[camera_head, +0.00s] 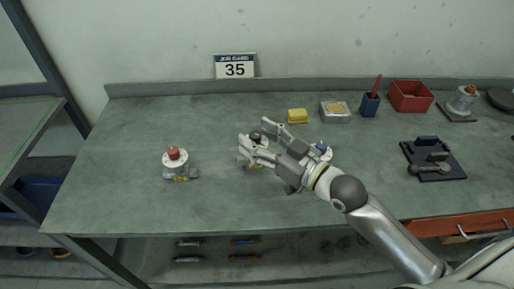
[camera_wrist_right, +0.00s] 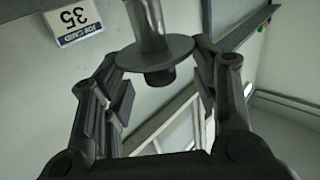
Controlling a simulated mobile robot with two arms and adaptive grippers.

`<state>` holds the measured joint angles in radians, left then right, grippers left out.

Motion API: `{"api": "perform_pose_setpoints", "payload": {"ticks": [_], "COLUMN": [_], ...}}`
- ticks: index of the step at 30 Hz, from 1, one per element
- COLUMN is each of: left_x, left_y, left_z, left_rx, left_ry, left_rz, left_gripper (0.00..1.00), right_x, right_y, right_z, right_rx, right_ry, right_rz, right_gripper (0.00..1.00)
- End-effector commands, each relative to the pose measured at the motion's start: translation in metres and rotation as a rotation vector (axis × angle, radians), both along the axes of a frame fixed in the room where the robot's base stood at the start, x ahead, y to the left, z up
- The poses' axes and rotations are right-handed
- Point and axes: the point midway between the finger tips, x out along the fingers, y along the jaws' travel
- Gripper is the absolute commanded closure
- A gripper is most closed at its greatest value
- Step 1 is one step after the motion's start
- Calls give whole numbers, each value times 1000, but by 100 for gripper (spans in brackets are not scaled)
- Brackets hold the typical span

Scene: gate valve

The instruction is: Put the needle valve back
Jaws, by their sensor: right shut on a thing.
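My right gripper (camera_head: 258,147) reaches in from the lower right over the middle of the bench and is shut on a valve with a dark knob (camera_head: 255,136). In the right wrist view, a grey round flange (camera_wrist_right: 155,53) with a stem and dark end shows between the fingers of my right gripper (camera_wrist_right: 160,95). The fingers hide much of this valve, and I cannot tell if it touches the bench. A red-knobbed valve (camera_head: 176,162) stands at the left. A blue-knobbed valve (camera_head: 322,150) is partly behind my right wrist. No label shows which is the needle valve. My left gripper is out of view.
The green bench (camera_head: 115,150) has free room at left and front. A yellow block (camera_head: 297,116), a metal tin (camera_head: 335,111), a blue cup (camera_head: 370,105) and a red bin (camera_head: 409,96) line the back. A black fixture (camera_head: 432,158) and another red-topped valve (camera_head: 462,103) are at right.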

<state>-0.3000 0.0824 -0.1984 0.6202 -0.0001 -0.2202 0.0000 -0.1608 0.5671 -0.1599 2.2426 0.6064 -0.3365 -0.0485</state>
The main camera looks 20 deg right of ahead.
Motion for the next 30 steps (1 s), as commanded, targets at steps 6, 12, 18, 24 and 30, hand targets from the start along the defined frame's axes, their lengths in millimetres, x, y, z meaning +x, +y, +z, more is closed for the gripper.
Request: {"api": "perform_pose_setpoints", "payload": {"ticks": [6,12,18,24,30], "left_x": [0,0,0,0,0], "left_y": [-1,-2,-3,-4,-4], "left_z": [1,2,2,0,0], "left_rx": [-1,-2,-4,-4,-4], "left_ry": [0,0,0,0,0], "left_rz": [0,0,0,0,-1], "left_gripper": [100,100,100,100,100], "right_x": [7,7,7,7,7], "right_y": [4,4,4,4,4], "right_z": [-18,-37,-38,-43,-43], "right_rx": [1,2,1,-1,0], "right_ry": [0,-5,-6,0,-1], "right_rz": [0,0,1,1,1], "right_gripper": [100,100,100,41,23]}}
